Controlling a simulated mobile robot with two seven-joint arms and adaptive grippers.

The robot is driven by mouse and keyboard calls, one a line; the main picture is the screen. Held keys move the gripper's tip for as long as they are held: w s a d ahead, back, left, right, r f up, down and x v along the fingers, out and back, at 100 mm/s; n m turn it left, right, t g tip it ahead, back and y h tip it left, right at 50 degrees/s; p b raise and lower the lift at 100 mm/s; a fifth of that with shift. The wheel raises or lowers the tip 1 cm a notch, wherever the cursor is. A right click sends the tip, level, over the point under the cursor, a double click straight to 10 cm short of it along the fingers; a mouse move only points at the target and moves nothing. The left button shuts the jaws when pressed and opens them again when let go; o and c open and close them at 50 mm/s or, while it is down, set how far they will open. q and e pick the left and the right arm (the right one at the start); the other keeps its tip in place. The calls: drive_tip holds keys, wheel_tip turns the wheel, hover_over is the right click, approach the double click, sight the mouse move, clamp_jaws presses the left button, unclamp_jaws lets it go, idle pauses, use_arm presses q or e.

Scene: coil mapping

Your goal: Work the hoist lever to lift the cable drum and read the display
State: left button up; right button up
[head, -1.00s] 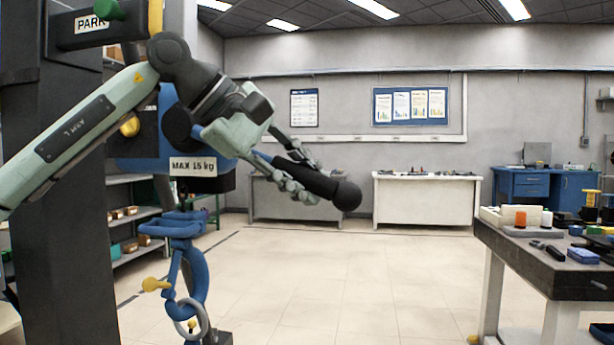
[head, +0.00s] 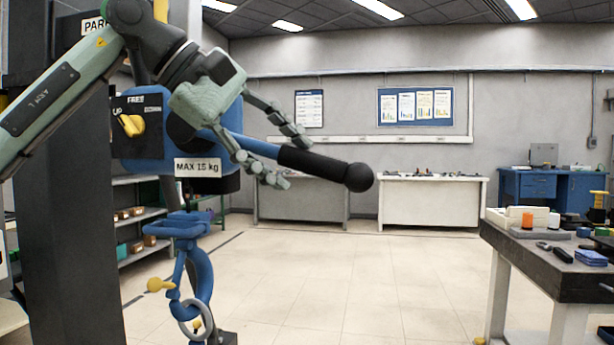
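The blue hoist body (head: 150,160) hangs beside a dark column at left, with a "MAX 15 kg" label. Its lever has a black grip (head: 322,167) with a ball end, pointing right and slightly down. My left gripper (head: 293,163) is open, one finger above and one below the lever in the picture, with gaps to it. A yellow selector knob (head: 131,125) sits on a black plate marked "FREE" and "UP". A blue hook (head: 198,275) with a yellow-tipped latch hangs below, with a grey ring (head: 195,322) in it. I see no cable drum, display or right gripper.
A dark-topped workbench (head: 560,278) with small tools and blocks stands at right. A white bench (head: 430,203) and blue desk stand along the back wall. Shelves (head: 140,215) with bins are behind the hoist. The tiled floor in the middle is clear.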

use_arm(q)
drive_tip(key=v, duration=0.6)
idle(0.4)
